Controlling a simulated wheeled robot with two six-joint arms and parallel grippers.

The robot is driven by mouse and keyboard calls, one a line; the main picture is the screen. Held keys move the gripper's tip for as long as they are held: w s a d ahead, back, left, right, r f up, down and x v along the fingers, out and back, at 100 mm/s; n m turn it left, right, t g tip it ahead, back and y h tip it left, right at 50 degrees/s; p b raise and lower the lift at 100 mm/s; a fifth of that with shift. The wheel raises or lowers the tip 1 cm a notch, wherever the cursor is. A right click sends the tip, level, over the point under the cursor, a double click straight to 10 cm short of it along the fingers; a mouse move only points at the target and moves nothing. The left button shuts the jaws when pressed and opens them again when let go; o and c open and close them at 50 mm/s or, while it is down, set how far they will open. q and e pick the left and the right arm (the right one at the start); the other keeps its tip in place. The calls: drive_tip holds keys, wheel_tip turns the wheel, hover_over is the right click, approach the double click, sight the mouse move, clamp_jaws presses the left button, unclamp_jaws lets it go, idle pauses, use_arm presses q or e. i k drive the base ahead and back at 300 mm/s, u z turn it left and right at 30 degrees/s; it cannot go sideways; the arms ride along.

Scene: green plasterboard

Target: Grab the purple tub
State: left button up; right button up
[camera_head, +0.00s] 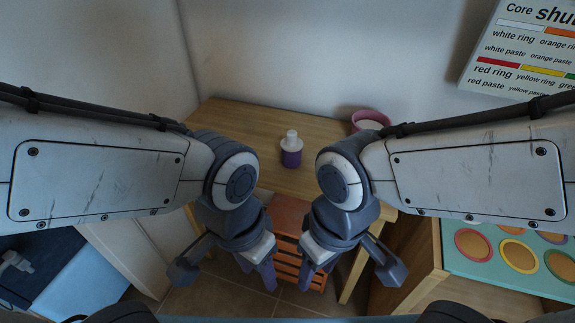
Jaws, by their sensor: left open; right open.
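A small purple tub (291,157) with a white upper part and a white knob-like top stands upright on the wooden table. It is near the middle of the view, between my two arms. My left gripper (258,271) is open and empty. It points down in front of the table, below and left of the tub in the picture. My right gripper (313,272) is open and empty, below and right of the tub. Both are apart from it, and nothing covers the tub.
A pink bowl-like container (368,118) stands at the table's back right, partly hidden by my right arm. The wooden table (240,125) is otherwise bare where visible. An orange-brown drawer unit (290,215) is below. A teal board with coloured rings (500,250) lies at right.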

sight(290, 161)
drive_tip(key=u, duration=1.7)
drive_tip(key=i, duration=1)
drive_tip(key=z, duration=1.05)
